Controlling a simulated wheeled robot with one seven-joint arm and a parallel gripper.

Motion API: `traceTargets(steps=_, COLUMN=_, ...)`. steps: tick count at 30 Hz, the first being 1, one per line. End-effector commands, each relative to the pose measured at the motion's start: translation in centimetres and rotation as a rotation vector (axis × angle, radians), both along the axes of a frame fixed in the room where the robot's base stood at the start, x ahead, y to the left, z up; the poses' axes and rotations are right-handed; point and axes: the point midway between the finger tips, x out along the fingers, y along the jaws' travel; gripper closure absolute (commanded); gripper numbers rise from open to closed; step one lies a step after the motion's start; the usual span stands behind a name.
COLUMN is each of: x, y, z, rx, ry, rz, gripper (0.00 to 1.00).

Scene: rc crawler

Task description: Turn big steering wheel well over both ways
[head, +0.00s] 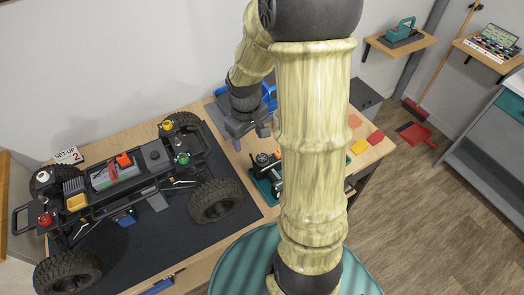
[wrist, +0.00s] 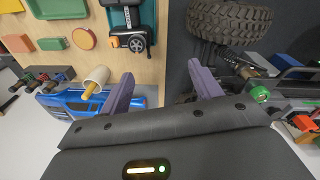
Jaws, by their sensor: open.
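The crawler (head: 125,170) stands on a dark mat, with its body panel off and big black knobbly tyres. The big tyre nearest my gripper (head: 215,200) stands at its right; it also shows at the top of the wrist view (wrist: 230,20). A small spoked wheel (head: 262,159) sits on a black device on a green tray; it also shows in the wrist view (wrist: 138,44). My gripper (head: 248,137) is open above the back of the table, apart from both. Its purple fingers show with nothing between them (wrist: 163,88).
A blue car body (wrist: 70,103) and a white cup (wrist: 97,78) are near my gripper. Yellow and red pieces (head: 367,141) lie on the table's right. A set-up card (head: 68,156) stands behind the crawler. My arm hides part of the table.

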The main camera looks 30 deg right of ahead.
Motion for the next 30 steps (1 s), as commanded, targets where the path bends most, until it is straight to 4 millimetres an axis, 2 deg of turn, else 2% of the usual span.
traceTargets(steps=1, x=1.2, y=-1.7, z=0.2, rx=0.007, ry=0.023, rz=0.024, gripper=0.36)
traceTargets(steps=3, x=2.4, y=-3.5, z=-0.1, rx=0.014, ry=0.046, rz=0.07, gripper=0.36)
traceTargets(steps=6, x=3.6, y=-5.5, z=-0.6, rx=0.024, ry=0.066, rz=0.117, gripper=0.36)
traceTargets(steps=9, x=4.1, y=-6.5, z=-0.9, rx=0.031, ry=0.074, rz=0.143, gripper=0.36)
traceTargets(steps=23, x=4.2, y=-6.7, z=-1.5, rx=0.031, ry=0.076, rz=0.149, gripper=0.36)
traceTargets(steps=30, x=4.1, y=-6.6, z=-4.5, rx=0.033, ry=0.079, rz=0.15, gripper=0.36)
